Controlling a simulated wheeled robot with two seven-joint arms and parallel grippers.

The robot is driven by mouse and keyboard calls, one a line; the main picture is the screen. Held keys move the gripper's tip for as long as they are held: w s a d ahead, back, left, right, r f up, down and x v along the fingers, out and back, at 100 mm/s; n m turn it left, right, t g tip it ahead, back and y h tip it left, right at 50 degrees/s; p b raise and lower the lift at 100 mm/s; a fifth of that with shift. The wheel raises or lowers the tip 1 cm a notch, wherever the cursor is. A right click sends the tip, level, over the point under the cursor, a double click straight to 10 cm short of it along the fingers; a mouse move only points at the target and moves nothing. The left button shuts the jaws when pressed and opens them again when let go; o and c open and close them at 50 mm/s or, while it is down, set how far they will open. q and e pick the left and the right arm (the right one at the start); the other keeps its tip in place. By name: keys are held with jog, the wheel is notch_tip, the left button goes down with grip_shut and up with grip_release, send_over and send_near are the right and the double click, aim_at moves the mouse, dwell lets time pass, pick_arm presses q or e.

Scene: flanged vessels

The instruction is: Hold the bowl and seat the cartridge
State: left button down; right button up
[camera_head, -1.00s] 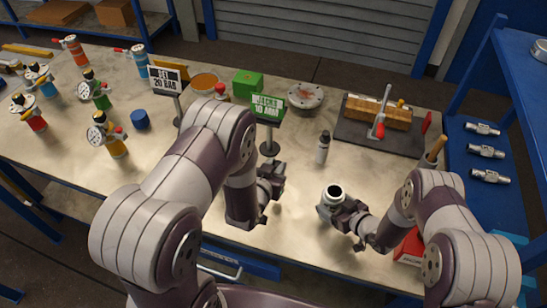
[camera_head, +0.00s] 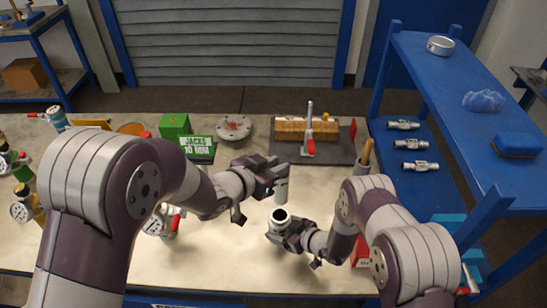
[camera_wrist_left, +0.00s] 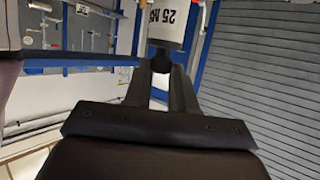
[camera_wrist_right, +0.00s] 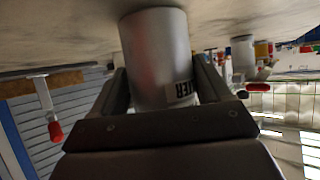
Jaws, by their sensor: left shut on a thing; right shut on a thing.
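The cartridge (camera_head: 281,187) is a pale cylinder beside my left gripper (camera_head: 272,175), near the table's middle. The bowl (camera_head: 280,215) is a metallic cup with a dark open mouth facing up. My right gripper (camera_head: 286,228) is shut around its side; in the right wrist view the bowl (camera_wrist_right: 156,55) sits between both fingers. The cartridge is apart from the bowl, behind it in the head view.
A dark tray (camera_head: 340,155) with a wooden block and red-handled clamp lies at the back. A blue rack (camera_head: 460,95) is at right. The front table middle is bare.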

pick_arm(q)
notch_tip(320, 180, down, 16)
jog(key=shift+r, duration=0.1)
dwell(0.5)
jog(key=c, duration=0.8)
grip_release()
jog(key=shift+c, duration=0.2)
jog(key=s+a, duration=0.5)
jog(key=s, duration=0.2)
jog(key=shift+s+a, duration=0.15)
jog(key=shift+a, duration=0.25)
